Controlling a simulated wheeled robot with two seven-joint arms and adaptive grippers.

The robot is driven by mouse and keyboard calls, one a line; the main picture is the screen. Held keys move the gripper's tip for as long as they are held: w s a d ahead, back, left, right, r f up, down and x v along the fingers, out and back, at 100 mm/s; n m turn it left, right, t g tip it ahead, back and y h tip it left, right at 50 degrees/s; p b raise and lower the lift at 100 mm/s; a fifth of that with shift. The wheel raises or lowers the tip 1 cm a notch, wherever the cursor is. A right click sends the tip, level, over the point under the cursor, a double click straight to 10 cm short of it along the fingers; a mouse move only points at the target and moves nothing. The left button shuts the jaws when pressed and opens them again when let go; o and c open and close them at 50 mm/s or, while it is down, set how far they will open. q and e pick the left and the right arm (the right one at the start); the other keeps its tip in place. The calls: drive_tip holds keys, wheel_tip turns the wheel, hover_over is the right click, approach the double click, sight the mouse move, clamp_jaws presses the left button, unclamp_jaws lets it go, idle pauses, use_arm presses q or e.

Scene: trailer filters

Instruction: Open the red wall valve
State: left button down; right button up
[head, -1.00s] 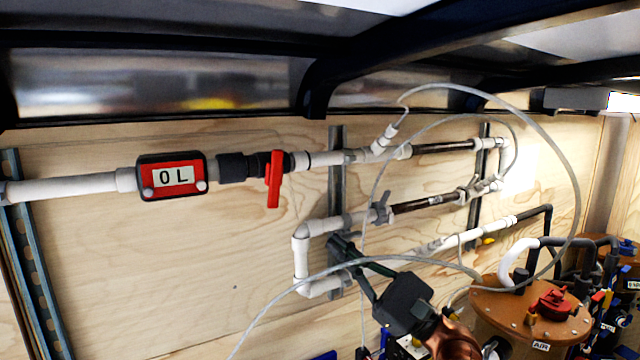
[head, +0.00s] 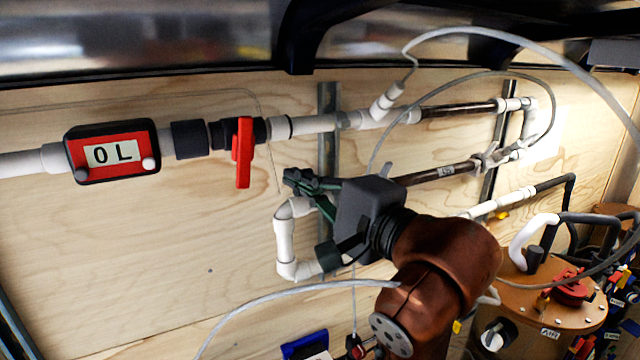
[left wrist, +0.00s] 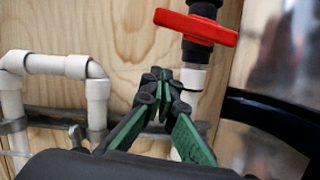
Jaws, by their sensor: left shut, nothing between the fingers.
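The red wall valve (head: 243,155) is a flat red lever on a dark fitting in the white upper pipe. Its lever hangs down, across the pipe's line. In the left wrist view, the red lever (left wrist: 195,27) lies across the pipe near the top edge. My left gripper (head: 291,180) is to the right of the lever's lower end in the head view, apart from it. Its green-padded fingers meet at the tips in the left wrist view (left wrist: 160,82), shut and empty, below the lever in that picture. My right gripper is out of view.
A white pipe elbow (head: 285,235) is close below my left gripper. A thin hose (head: 290,287) crosses below.

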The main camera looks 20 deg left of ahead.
sight(244, 154)
use_arm(q)
drive_tip(key=a, duration=0.1)
drive_tip(key=s+a, duration=0.1)
drive_tip(key=s+a+p, duration=0.1)
drive_tip(key=a, duration=0.1)
drive_tip(key=shift+s+r, duration=0.2)
drive_tip(key=shift+r, duration=0.1)
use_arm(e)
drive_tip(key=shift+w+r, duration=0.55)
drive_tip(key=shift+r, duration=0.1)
